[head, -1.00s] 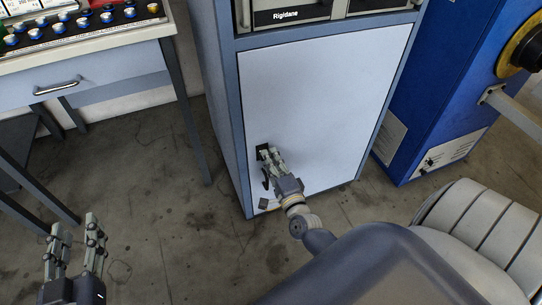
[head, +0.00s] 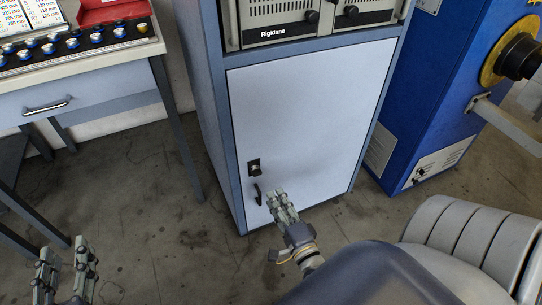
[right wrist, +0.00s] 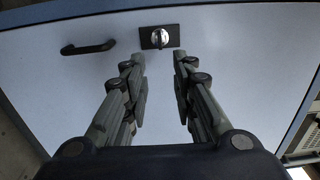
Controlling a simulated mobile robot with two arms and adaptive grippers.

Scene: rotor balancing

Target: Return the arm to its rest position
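My right gripper (head: 281,205) is in front of the lower part of the grey cabinet door (head: 300,120), to the right of and a little below its black handle (head: 258,194). In the right wrist view the right gripper's fingers (right wrist: 160,75) are apart with nothing between them. The silver knob (right wrist: 160,37) on its black plate shows beyond the fingertips, and the handle (right wrist: 88,47) is to its left. The door is shut. My left gripper (head: 65,250) is at the lower left above the floor, its two fingers apart and empty.
A workbench (head: 90,82) with a drawer and a tray of several blue-topped pieces stands at the left. A blue machine (head: 425,100) stands right of the cabinet. Rigidane units (head: 280,35) sit above the door. Bare floor (head: 160,235) lies between the bench and the cabinet.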

